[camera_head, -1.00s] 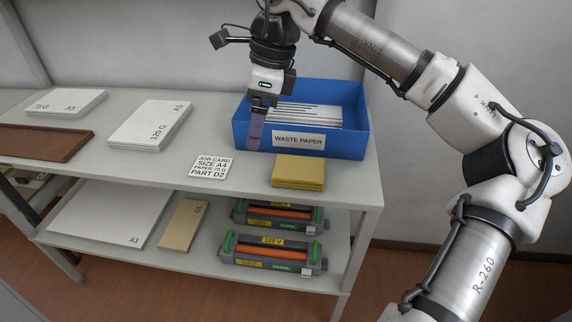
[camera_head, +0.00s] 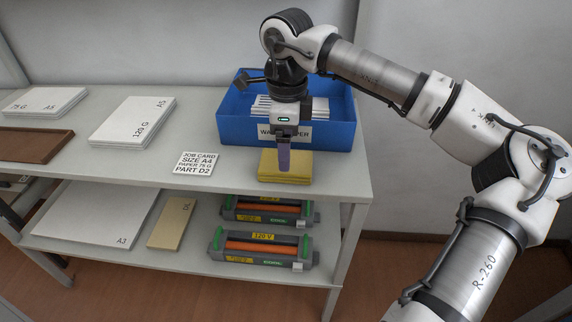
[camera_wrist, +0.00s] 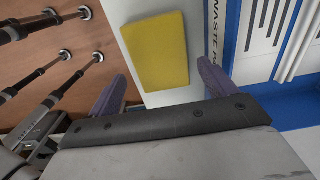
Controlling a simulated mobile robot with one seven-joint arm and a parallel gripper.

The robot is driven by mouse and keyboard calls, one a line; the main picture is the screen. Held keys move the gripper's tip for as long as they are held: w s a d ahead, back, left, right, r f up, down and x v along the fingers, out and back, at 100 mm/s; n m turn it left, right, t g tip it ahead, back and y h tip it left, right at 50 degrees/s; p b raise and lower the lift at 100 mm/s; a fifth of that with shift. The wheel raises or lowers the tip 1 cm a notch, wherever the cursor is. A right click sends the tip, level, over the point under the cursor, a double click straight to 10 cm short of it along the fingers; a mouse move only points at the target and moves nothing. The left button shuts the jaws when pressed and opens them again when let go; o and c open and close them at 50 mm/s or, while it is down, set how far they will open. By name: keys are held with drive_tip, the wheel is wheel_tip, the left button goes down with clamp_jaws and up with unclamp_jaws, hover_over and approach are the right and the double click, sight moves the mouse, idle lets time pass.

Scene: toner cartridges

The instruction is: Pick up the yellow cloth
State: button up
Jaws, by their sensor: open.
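The yellow cloth (camera_head: 270,170) is a folded flat stack on the shelf top, in front of the blue waste paper bin. In the wrist view the cloth (camera_wrist: 155,50) lies beyond and between the two purple fingers. My gripper (camera_head: 283,165) is open and points down over the cloth, its fingers hiding part of it in the head view. The wrist view shows my gripper (camera_wrist: 160,88) with nothing between its fingers. The cloth appears to be below the fingertips; I cannot tell the exact gap.
The blue bin (camera_head: 235,128) with paper stands right behind the cloth. A job card (camera_head: 194,162) lies to the left, with paper stacks (camera_head: 130,122) further left. The shelf's right edge is near. Toner cartridges (camera_head: 262,247) sit on the lower shelf.

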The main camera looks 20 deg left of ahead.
wheel_tip(320, 180, down, 4)
drive_tip(key=shift+a+f, duration=0.1)
drive_tip(key=c, duration=0.7)
drive_tip(key=shift+c, duration=0.2)
wheel_tip(320, 180, up, 20)
drive_tip(key=p, duration=0.1)
